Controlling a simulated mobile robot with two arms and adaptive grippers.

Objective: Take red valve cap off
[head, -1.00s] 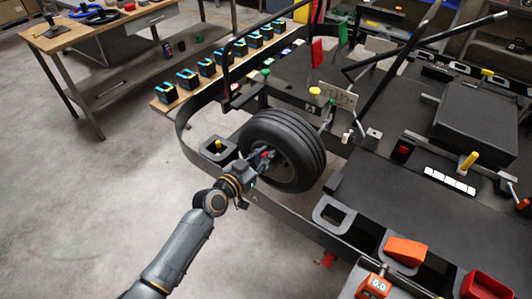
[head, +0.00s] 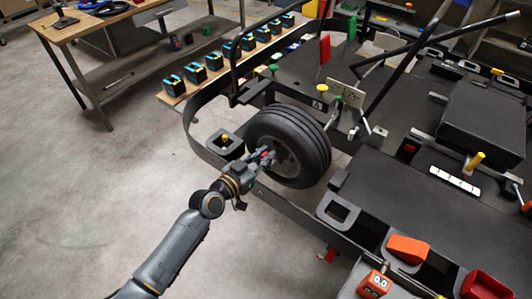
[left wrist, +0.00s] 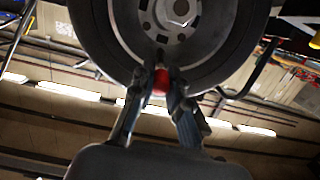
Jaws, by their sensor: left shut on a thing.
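The red valve cap (left wrist: 160,82) shows between the fingertips of my left gripper (left wrist: 160,88) in the left wrist view. A bit of red also shows at the fingertips of my left gripper (head: 264,156) in the head view. The gripper is shut on the cap, in front of the wheel. The wheel's black tire (head: 302,130) stands upright on the kart's side, and its rim and hub (left wrist: 177,15) show above the cap in the left wrist view. The fingers hide the cap's sides, and I cannot tell whether it still touches the valve stem. My right gripper is not in view.
A holder with a yellow knob (head: 225,137) sits left of the wheel. An empty grey holder (head: 338,212), an orange bin (head: 407,249) and an orange gauge reading 0.0 (head: 376,283) lie to the right. Open floor (head: 110,190) is on the left.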

